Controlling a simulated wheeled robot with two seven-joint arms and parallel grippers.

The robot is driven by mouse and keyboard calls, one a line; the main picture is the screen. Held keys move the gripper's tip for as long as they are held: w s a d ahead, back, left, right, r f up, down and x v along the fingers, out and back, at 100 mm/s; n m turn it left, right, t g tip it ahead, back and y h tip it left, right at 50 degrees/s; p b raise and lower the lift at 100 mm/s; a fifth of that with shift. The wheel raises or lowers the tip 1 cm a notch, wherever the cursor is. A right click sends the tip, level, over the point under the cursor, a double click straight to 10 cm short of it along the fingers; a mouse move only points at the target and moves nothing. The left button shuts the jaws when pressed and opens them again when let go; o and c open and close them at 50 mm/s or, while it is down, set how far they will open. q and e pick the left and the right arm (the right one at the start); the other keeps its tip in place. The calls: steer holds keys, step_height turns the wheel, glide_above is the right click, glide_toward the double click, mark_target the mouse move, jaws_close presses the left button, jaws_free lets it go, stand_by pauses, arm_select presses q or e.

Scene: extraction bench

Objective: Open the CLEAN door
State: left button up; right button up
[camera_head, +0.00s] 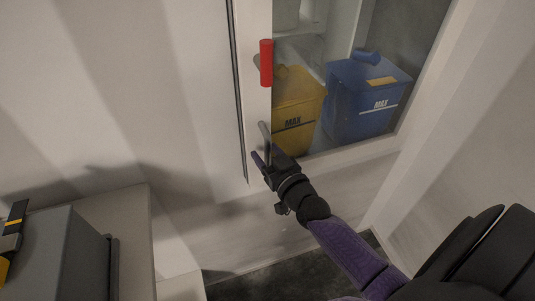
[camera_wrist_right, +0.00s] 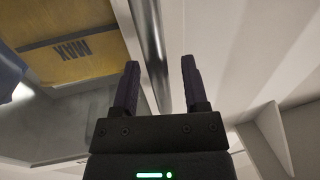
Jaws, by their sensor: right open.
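A white-framed door with a glass pane (camera_head: 340,150) stands ahead; no CLEAN label is readable. A grey metal bar handle (camera_head: 265,143) is on its left frame, and a red grip (camera_head: 266,63) sits higher on the same frame. My right gripper (camera_head: 263,161) is open at the lower end of the grey bar. In the right wrist view the bar (camera_wrist_right: 150,40) runs between the two spread fingers of the right gripper (camera_wrist_right: 160,64), with gaps visible; contact cannot be told. The door looks shut. My left gripper is not in view.
Behind the glass are a yellow bin (camera_head: 298,112) and a blue bin (camera_head: 365,100). A grey box (camera_head: 60,255) on a bench stands at the lower left. A dark floor strip (camera_head: 290,275) shows below the door.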

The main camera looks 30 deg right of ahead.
jaws_close()
stand_by(0.9)
stand_by(0.4)
